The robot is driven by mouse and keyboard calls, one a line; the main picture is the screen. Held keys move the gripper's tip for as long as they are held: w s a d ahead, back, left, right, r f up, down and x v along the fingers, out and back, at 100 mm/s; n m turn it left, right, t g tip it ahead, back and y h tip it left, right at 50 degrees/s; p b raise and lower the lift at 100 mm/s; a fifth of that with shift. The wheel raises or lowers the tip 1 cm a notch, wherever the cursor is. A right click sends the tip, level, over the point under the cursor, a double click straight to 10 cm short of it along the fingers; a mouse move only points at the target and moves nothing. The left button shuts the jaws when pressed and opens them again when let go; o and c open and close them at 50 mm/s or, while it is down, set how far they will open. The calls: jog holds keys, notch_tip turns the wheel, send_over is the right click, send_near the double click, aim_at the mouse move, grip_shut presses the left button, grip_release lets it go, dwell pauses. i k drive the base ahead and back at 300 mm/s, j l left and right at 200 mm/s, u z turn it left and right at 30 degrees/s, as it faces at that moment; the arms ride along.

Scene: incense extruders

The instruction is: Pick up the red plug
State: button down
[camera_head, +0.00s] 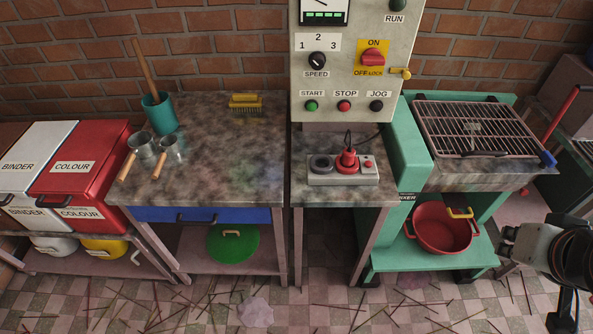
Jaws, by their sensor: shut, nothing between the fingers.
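The red plug (348,157) stands upright in a grey socket block (329,178) on the worktop below the control panel. A dark cable rises from its top and runs back to the right. My gripper (505,242) is at the lower right, well apart from the plug and lower in the picture. It is shut and empty, pointing left near the green machine's lower shelf. Its fingertips are small in this view.
The control panel (353,60) stands right behind the socket block. The green machine (407,150) with a wire rack (472,128) stands between my gripper and the plug. A red basin (440,234) sits on its shelf. The left worktop (215,170) has free room.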

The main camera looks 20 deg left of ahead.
aim_at(347, 161)
jog(key=k+j+u, duration=0.2)
jog(key=u, duration=0.2)
jog(key=k+j+u, duration=0.15)
jog(key=u, duration=0.3)
jog(key=i+l+u, duration=0.65)
jog(key=l, duration=0.15)
jog(key=l+u, duration=0.25)
jog(key=i+l+u, duration=0.2)
jog(key=l, duration=0.25)
jog(key=k+j, duration=0.05)
jog(key=k, duration=0.05)
